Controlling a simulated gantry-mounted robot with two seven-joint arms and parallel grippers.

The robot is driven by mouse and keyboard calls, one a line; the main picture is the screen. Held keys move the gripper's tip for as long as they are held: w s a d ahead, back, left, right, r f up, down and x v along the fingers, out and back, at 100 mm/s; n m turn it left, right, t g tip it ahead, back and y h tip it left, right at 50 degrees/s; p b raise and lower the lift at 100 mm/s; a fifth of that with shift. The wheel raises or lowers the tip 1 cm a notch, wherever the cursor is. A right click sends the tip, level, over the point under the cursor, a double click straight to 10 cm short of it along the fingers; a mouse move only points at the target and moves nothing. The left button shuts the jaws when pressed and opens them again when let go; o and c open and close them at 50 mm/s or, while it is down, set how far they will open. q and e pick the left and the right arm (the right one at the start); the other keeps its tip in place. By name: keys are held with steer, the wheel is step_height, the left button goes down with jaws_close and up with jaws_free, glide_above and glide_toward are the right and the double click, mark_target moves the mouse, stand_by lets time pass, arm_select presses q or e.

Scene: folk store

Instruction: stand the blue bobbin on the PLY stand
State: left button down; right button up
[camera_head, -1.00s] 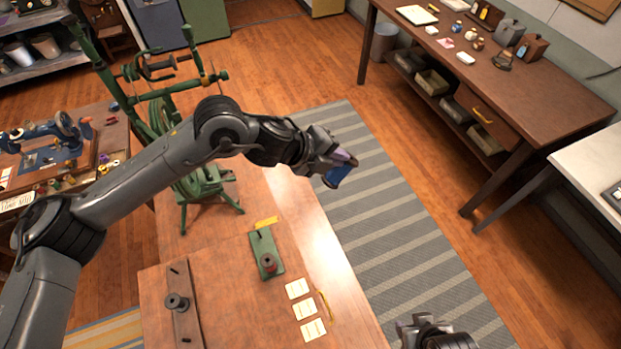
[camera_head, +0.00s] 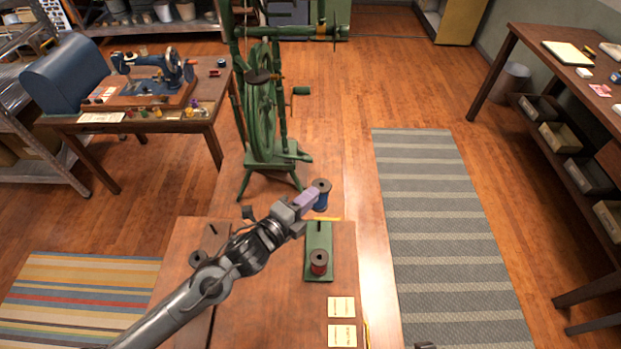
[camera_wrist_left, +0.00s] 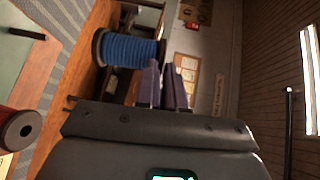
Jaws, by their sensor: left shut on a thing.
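The blue bobbin (camera_head: 321,202) has dark end flanges and is held upright. My left gripper (camera_head: 312,197) is shut on it; its purple fingers meet the bobbin's edge in the left wrist view, where the blue winding (camera_wrist_left: 132,51) shows large. The bobbin is behind the far end of a green stand (camera_head: 313,242) in the head view. This stand has a bare dark peg (camera_head: 319,226) at its far end and a red bobbin (camera_head: 318,262) at its near end. I cannot read PLY on it. Only a sliver of my right gripper (camera_head: 425,345) shows at the bottom edge.
A wooden stand (camera_head: 203,240) with a dark peg and dark bobbin (camera_head: 198,258) is at left, partly behind my arm. A green spinning wheel (camera_head: 262,105) stands behind the bobbin. A yellow strip (camera_head: 325,218) and cards (camera_head: 341,307) lie near the green stand.

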arm_select(q)
steer(key=shift+t+h, duration=0.3)
steer(key=shift+t, duration=0.1)
steer(key=shift+s+f+b, duration=0.2)
steer(key=shift+f+b, duration=0.8)
steer(key=shift+f, duration=0.6)
steer(key=shift+s+f+b, duration=0.15)
steer(key=shift+f+b, duration=0.85)
steer(key=shift+f, duration=0.6)
steer(key=shift+f, duration=0.15)
steer(key=shift+f, duration=0.15)
